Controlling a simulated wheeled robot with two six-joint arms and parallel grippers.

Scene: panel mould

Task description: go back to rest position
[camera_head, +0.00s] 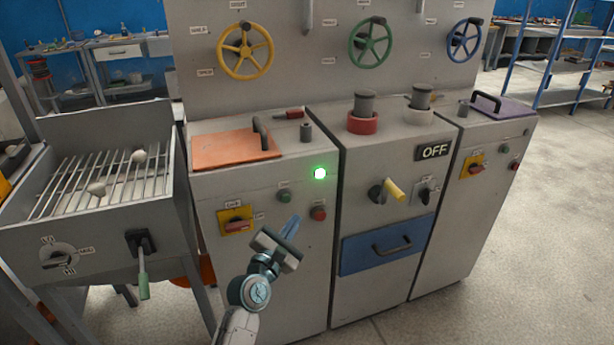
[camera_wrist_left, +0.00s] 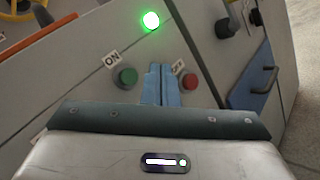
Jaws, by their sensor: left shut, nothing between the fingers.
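My left gripper (camera_head: 290,226) is in front of the left grey cabinet in the head view, its blue fingers together with nothing between them. In the left wrist view the closed fingers (camera_wrist_left: 161,84) overlap the panel between a green button (camera_wrist_left: 126,78) marked ON and a red button (camera_wrist_left: 189,82). I cannot tell whether the fingertips touch the panel. The same green button (camera_head: 284,196) and red button (camera_head: 319,213) show in the head view. A green lamp (camera_head: 320,174) above them is lit. My right gripper is not in view.
A grill box (camera_head: 100,185) with a green-handled lever (camera_head: 142,270) stands left. The panel carries a yellow-and-red switch (camera_head: 236,221), a yellow-handled knob (camera_head: 393,190) and a blue drawer (camera_head: 388,246). An orange lid (camera_head: 235,148) lies on top. Open floor (camera_head: 530,240) is at right.

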